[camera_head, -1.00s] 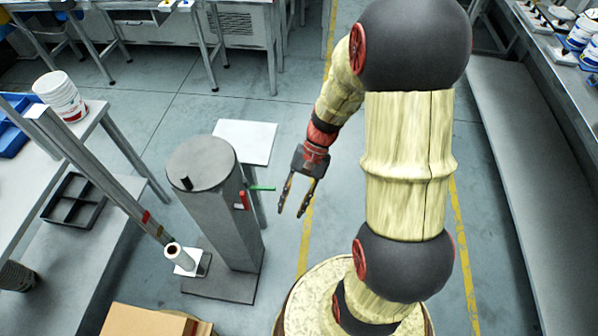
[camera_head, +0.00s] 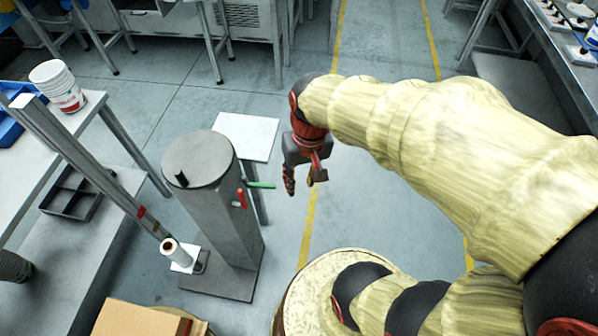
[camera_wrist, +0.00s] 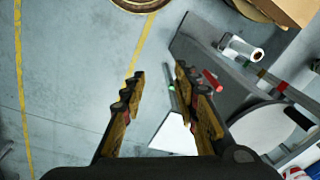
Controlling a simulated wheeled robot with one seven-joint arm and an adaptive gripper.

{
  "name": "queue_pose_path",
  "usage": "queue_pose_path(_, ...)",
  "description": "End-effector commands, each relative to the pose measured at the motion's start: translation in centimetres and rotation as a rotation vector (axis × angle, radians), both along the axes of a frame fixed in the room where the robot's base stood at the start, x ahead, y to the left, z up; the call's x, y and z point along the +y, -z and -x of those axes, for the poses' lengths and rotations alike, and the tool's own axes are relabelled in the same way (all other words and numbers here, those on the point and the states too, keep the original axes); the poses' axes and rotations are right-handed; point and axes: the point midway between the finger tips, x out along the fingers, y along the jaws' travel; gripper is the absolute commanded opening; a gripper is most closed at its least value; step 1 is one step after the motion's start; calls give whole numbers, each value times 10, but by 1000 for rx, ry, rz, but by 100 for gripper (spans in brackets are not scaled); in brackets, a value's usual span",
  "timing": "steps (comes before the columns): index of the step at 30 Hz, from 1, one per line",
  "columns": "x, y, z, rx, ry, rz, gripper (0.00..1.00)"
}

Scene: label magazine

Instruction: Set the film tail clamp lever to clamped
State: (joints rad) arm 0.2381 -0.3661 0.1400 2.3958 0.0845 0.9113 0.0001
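A grey pedestal (camera_head: 222,215) carries a green lever (camera_head: 262,185) that sticks out to the right and a red lever (camera_head: 240,199) just below and left of it. I cannot tell by sight which one is the film tail clamp lever. My gripper (camera_head: 301,182) is to the right of the green lever, apart from it. In the wrist view my gripper (camera_wrist: 159,75) is open with nothing between its fingers. There the green lever (camera_wrist: 171,92) shows close beside the right finger, and the red lever (camera_wrist: 212,80) lies beyond that finger.
A film roll (camera_head: 174,250) sits on a small white plate at the pedestal's left. A slanted grey rail (camera_head: 95,165) runs past it. A white panel (camera_head: 247,137) stands behind the pedestal. A cardboard box (camera_head: 140,320) is in front.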

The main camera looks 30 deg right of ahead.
Motion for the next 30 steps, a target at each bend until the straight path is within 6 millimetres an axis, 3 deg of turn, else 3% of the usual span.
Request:
queue_pose_path(12, 9, -30, 8, -142, -105, 87, 30)
queue_pose_path(26, 9, -33, 10, -155, -114, 96, 30)
queue_pose_path(30, 16, -52, 12, -221, -143, 112, 30)
